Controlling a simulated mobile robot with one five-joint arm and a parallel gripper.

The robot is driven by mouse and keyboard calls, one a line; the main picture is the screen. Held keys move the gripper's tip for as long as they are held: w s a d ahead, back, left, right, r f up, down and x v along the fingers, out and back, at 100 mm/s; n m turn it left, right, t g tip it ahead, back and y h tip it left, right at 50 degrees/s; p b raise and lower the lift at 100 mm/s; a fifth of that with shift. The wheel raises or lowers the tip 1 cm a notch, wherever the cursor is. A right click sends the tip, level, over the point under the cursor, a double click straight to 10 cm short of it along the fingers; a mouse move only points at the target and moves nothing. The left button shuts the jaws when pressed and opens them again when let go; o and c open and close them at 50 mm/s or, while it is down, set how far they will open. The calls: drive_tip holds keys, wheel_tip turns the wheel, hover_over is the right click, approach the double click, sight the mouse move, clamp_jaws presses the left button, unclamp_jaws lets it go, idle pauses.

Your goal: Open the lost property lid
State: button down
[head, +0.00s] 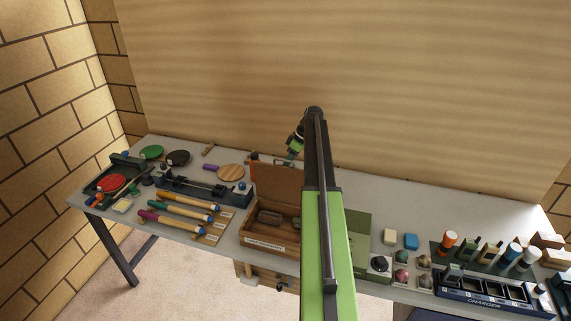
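The lost property box is a brown wooden box (290,236) with a pale label on its front, standing near the middle of the table in the head view. Its reddish-brown lid (278,184) stands raised at the back of the box, so the inside shows. A dark item (269,217) lies inside. My gripper (292,154) is at the lid's upper edge, near its right corner; I cannot tell whether it touches. Its fingers are too small to tell open from shut. My arm hides the right part of the box.
The grey table (390,208) runs along a wall. Bats, including a red one (111,183), and coloured-handled tools (185,205) lie left. A green box (357,228), several balls, bottles and a charger (485,301) stand right. Bare table shows behind the right-hand items.

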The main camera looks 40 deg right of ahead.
drive_tip(key=c, duration=1.6)
unclamp_jaws()
drive_tip(key=shift+w+d, duration=0.1)
drive_tip(key=shift+d, duration=0.5)
drive_tip(key=shift+o, duration=0.6)
drive_tip(key=shift+w+d+f, duration=0.1)
drive_tip(key=shift+f, duration=0.15)
drive_tip(key=shift+a, duration=0.3)
drive_tip(key=shift+a, duration=0.1)
drive_tip(key=shift+r, duration=0.15)
drive_tip(key=p+v, duration=1.1)
drive_tip(key=shift+r, duration=0.3)
